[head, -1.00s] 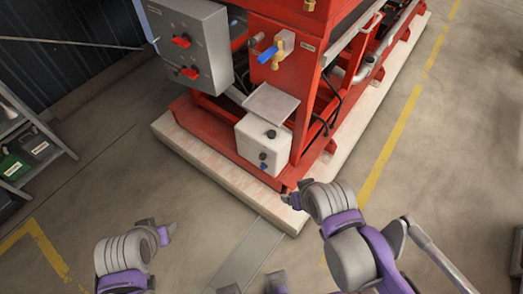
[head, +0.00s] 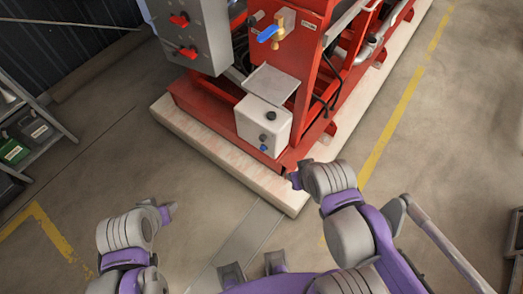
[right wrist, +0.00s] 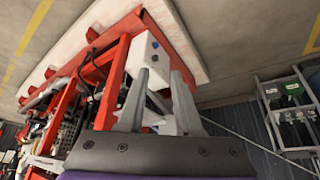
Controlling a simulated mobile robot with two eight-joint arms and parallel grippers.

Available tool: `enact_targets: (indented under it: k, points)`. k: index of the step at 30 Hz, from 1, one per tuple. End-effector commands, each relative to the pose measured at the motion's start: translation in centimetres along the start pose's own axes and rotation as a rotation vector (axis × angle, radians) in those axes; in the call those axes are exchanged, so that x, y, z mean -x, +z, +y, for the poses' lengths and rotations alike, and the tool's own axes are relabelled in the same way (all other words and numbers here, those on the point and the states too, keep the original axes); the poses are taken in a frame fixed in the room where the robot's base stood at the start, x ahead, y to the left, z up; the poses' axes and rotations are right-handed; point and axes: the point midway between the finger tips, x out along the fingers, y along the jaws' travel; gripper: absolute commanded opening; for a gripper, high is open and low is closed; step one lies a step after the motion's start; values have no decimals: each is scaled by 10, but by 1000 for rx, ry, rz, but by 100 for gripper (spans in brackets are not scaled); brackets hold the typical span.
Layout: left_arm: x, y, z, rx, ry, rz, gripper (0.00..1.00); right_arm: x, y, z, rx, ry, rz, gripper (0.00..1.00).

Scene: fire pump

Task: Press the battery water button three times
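A white box (head: 264,125) hangs low on the front corner of the red pump frame. It has a dark knob on top, with a dark button and a blue button (head: 263,148) low on its front. No label is readable, so I cannot tell which is the battery water button. My right gripper (head: 294,179) is just right of and below the box in the head view. In the right wrist view its fingers (right wrist: 160,78) are apart and empty, with the white box (right wrist: 143,53) beyond them. My left gripper (head: 160,210) is over the floor, left of the box; its opening is unclear.
A grey control cabinet (head: 190,40) with red handles is upper left of the box. A blue-handled valve (head: 268,34) sits above it, and a small metal shelf (head: 270,84) is directly over the box. A pale plinth (head: 215,158) edges the frame. A rack (head: 40,150) stands left.

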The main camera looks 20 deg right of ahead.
Motion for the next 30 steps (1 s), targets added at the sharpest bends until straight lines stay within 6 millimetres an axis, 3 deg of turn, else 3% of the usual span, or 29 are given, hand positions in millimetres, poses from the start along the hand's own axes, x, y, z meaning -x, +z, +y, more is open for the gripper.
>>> enact_targets:
  k: [1,5,30]
  points:
    - [0,0,0,0,0,0,50,0,0,0,0,0,0,23]
    - [0,0,0,0,0,0,50,0,0,0,0,0,0,0]
    - [0,0,0,0,0,0,50,0,0,0,0,0,0,0]
